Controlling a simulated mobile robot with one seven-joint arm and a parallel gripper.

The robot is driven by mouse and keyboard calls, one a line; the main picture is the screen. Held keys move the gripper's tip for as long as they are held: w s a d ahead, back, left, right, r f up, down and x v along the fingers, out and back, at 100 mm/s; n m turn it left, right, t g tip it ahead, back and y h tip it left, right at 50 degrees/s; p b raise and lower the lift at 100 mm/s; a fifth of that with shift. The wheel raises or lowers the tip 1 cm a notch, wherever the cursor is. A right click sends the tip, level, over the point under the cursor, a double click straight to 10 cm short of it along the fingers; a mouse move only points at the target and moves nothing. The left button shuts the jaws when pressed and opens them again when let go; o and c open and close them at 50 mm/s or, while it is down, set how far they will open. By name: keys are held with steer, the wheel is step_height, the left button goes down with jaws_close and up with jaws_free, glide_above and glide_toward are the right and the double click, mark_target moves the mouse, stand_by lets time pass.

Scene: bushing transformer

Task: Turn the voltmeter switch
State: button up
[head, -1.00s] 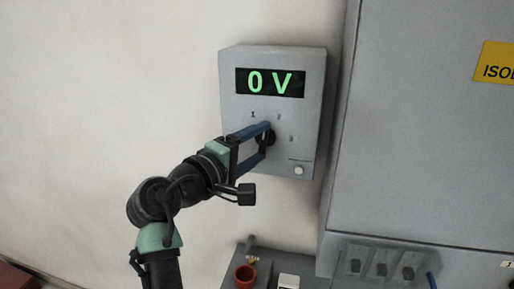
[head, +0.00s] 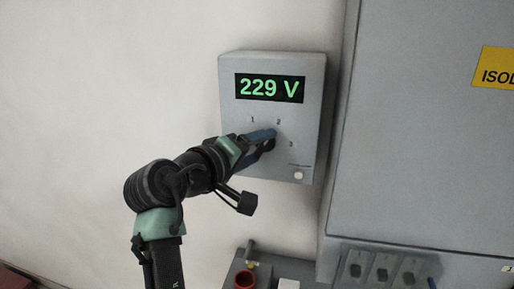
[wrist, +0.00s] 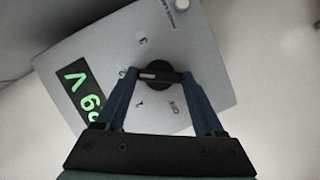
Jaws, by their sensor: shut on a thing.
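The voltmeter (head: 230,130) is a grey box on the wall; its green display (head: 270,88) reads 229 V. The black rotary switch (head: 268,144) sits below the display, among small position marks including 1, 2 and 3. My gripper (head: 265,140) is shut on the switch, with its blue fingers on either side of the knob's bar. In the wrist view the switch (wrist: 158,76) lies between the two fingertips of my gripper (wrist: 159,77), and the display (wrist: 82,95) appears rotated at the left. The fingers partly hide the knob in the head view.
A white button (head: 298,175) is at the voltmeter's lower right. A large grey cabinet (head: 420,140) with a yellow sign (head: 497,68) stands to the right. The wall at left is clear.

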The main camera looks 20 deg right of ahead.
steer(key=shift+f, duration=0.1)
steer(key=o, duration=1.4)
steer(key=b+v, duration=0.3)
steer(key=v, duration=1)
steer(key=shift+s, duration=0.1)
steer(key=shift+d, duration=0.1)
